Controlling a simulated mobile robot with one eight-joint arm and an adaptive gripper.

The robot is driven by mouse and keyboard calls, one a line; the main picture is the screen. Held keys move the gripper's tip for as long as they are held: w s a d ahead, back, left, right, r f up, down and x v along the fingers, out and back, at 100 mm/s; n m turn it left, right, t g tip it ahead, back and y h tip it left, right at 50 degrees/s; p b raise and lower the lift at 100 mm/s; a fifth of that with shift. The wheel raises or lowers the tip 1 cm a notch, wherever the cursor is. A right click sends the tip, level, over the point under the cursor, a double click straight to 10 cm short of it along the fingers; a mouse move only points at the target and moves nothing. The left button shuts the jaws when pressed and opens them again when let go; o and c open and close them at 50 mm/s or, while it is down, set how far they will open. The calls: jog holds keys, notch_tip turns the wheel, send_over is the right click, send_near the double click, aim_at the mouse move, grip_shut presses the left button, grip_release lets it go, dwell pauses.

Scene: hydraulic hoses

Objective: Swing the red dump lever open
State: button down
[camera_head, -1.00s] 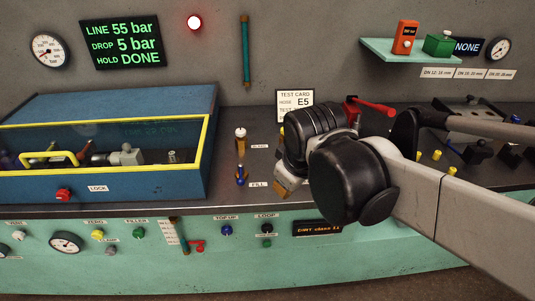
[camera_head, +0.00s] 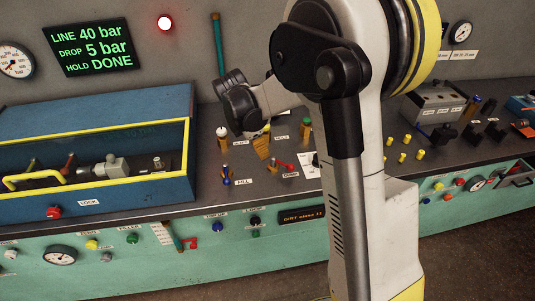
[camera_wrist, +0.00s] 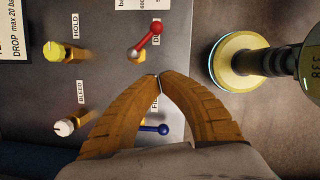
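The red dump lever (camera_wrist: 150,35) shows in the wrist view just above my fingertips, a red arm with a ball end on a silver pivot, lying at a slant. In the head view the red lever (camera_head: 284,165) sits on the counter beside the DUMP label. My gripper (camera_wrist: 160,77) has its two tan fingers curved together with the tips meeting, and nothing shows between the tips. In the picture the tips are a little apart from the lever; the height gap cannot be told. In the head view my gripper (camera_head: 262,146) is over the counter, behind and left of the lever.
A blue FILL lever (camera_wrist: 154,129) lies between and below my fingers. The yellow HOLD knob (camera_wrist: 54,51) and white BLEED knob (camera_wrist: 65,127) stand to the left. The blue case (camera_head: 100,110) with a yellow-framed window is left on the counter. The display (camera_head: 90,47) reads LINE 40 bar.

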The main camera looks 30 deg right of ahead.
jog(key=b+x, duration=0.3)
jog(key=x, duration=0.6)
jog(key=d, duration=0.1)
jog(key=d+b, duration=0.1)
jog(key=d, duration=0.1)
jog(key=shift+s+d+f, duration=0.1)
jog(key=shift+d+f, duration=0.05)
jog(key=shift+f, duration=0.1)
jog(key=shift+d, duration=0.3)
